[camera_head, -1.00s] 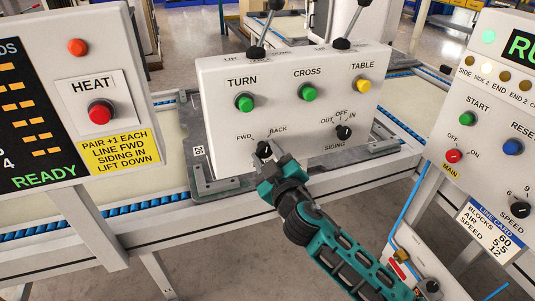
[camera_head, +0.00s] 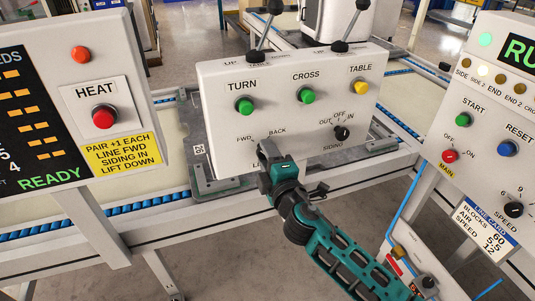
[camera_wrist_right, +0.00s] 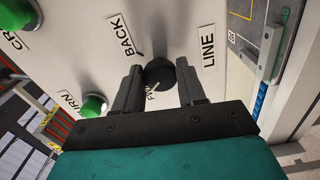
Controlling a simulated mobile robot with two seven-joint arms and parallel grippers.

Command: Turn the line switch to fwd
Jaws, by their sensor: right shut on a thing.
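The line switch is a black knob (camera_wrist_right: 159,73) on the white panel (camera_head: 225,110), between the FWD and BACK labels and next to the LINE label. In the head view my right gripper (camera_head: 267,150) covers the knob. In the right wrist view my right gripper (camera_wrist_right: 160,88) has one finger on each side of the knob and is shut on it. A light mark shows near the knob's lower edge, beside a partly hidden label. I cannot tell for sure which way the knob points. My left gripper is not in view.
The siding knob (camera_head: 342,133) is to the right on the same panel. Green TURN (camera_head: 244,106) and CROSS (camera_head: 306,95) buttons and a yellow TABLE button (camera_head: 361,87) sit above. A yellow note (camera_head: 121,155) on the left panel reads LINE FWD.

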